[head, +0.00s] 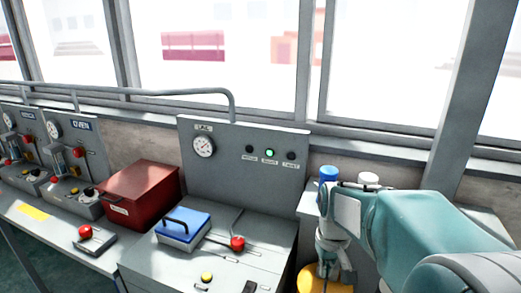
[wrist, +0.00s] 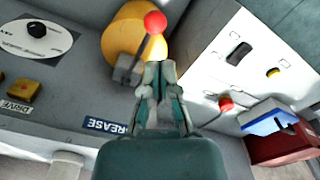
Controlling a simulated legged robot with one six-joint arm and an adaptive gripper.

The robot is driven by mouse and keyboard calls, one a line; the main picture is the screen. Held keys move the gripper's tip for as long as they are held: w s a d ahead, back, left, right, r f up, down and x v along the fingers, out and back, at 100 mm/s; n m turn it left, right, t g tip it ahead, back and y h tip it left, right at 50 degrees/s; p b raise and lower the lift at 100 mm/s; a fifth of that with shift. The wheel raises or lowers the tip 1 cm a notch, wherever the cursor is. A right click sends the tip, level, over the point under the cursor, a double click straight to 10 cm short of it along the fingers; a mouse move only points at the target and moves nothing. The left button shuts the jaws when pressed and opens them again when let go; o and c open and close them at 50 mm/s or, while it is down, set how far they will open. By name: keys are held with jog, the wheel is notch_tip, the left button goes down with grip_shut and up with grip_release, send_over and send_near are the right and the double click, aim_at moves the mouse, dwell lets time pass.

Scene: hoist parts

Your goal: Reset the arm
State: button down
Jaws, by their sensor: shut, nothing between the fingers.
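My gripper (wrist: 160,68) is shut and empty, its fingertips together in the wrist view. In the head view my gripper (head: 333,268) hangs from my teal arm at the right, over a yellow-orange rounded part. In the wrist view that yellow-orange part (wrist: 122,40) lies just beyond the fingertips. A lever with a red ball knob (wrist: 155,22) stands in front of it. Whether the fingers touch the lever cannot be told; they look apart from the knob.
A grey console (head: 245,160) carries a gauge and a lit green lamp. A blue-topped block (head: 184,224) and a red-knobbed lever (head: 237,243) are on its bench. A dark red box (head: 140,192) stands left. Blue and white caps (head: 328,173) stand behind my arm.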

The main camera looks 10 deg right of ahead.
jog(key=s+a+r+t, duration=0.5)
jog(key=s+a+r, duration=0.2)
jog(key=s+a, duration=0.3)
jog(key=shift+s+r+n, duration=0.15)
jog(key=shift+s+n, duration=0.25)
jog(key=shift+s, duration=0.75)
dwell(0.6)
